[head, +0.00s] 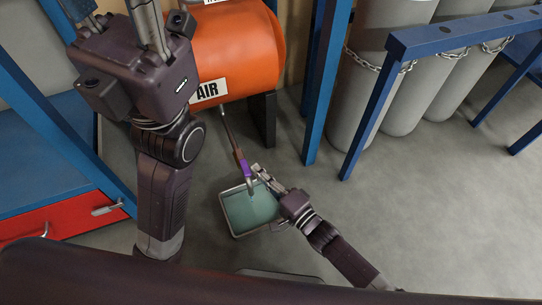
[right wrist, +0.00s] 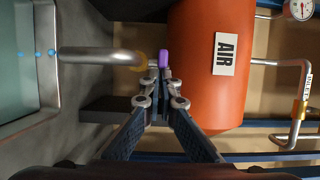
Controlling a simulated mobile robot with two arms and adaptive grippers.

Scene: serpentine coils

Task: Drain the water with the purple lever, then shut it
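The purple lever (head: 245,169) sits at the lower end of a thin drain pipe under the orange air tank (head: 238,55). In the right wrist view the lever (right wrist: 165,57) shows just beyond my fingertips. My right gripper (head: 262,174) has its fingers close together in the right wrist view (right wrist: 160,84), right at the lever; whether they touch it is unclear. A metal tray (head: 229,222) with teal water stands below the spout. Blue drops (right wrist: 52,53) show off the spout's end. My left gripper (head: 115,15) is at the upper left, its fingertips cut off.
Grey cylinders (head: 405,95) stand chained behind a blue frame (head: 372,110) at the right. A blue and red cabinet (head: 75,215) is at the left. A dark tank leg (head: 264,118) stands near the pipe.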

